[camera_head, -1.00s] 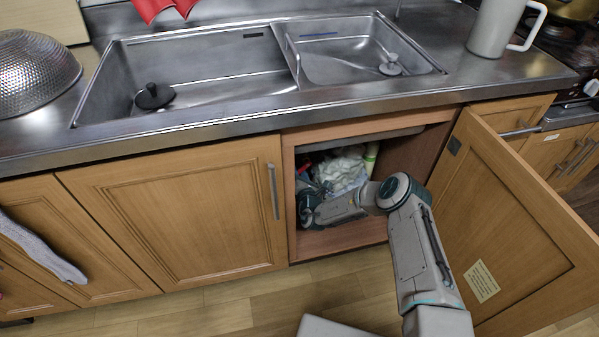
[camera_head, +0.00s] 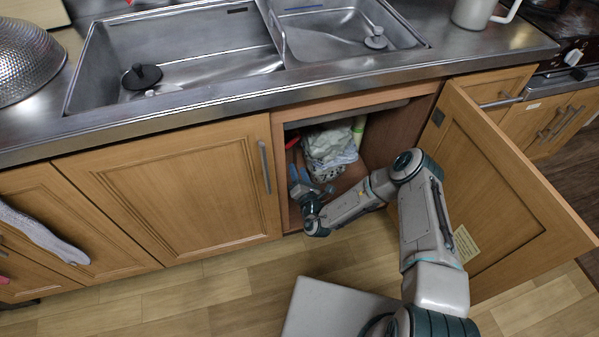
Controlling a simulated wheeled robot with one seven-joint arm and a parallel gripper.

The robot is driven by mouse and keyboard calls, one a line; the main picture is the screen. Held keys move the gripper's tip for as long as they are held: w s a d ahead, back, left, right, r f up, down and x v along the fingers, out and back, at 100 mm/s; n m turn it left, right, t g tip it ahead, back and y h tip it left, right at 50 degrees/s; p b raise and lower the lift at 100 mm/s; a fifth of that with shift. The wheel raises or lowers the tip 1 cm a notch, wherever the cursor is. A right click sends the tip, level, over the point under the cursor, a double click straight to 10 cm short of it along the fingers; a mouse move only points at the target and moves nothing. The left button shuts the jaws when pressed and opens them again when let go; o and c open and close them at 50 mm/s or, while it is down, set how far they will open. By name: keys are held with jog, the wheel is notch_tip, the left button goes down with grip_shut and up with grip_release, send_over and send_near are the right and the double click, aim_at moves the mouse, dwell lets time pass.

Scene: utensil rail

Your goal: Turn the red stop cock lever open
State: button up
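The red stop cock lever cannot be made out for certain. A small patch of red (camera_head: 291,143) shows at the upper left inside the open cupboard, too small to identify. My gripper (camera_head: 303,183) is at the left side of the cupboard opening, below the red patch and apart from it in the picture. Its fingers point up and into the cupboard. They are small and partly hidden by the wrist, so I cannot tell whether they are open or shut.
The cupboard door (camera_head: 502,175) stands open at the right, beside my arm. A pale bundle (camera_head: 330,146) and a green-white bottle (camera_head: 359,130) sit inside the cupboard. A closed door (camera_head: 175,200) borders the opening at left. The sink counter (camera_head: 250,98) overhangs above. Wooden floor lies in front.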

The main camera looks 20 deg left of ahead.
jog(key=shift+s+d, duration=0.3)
jog(key=shift+s, duration=0.15)
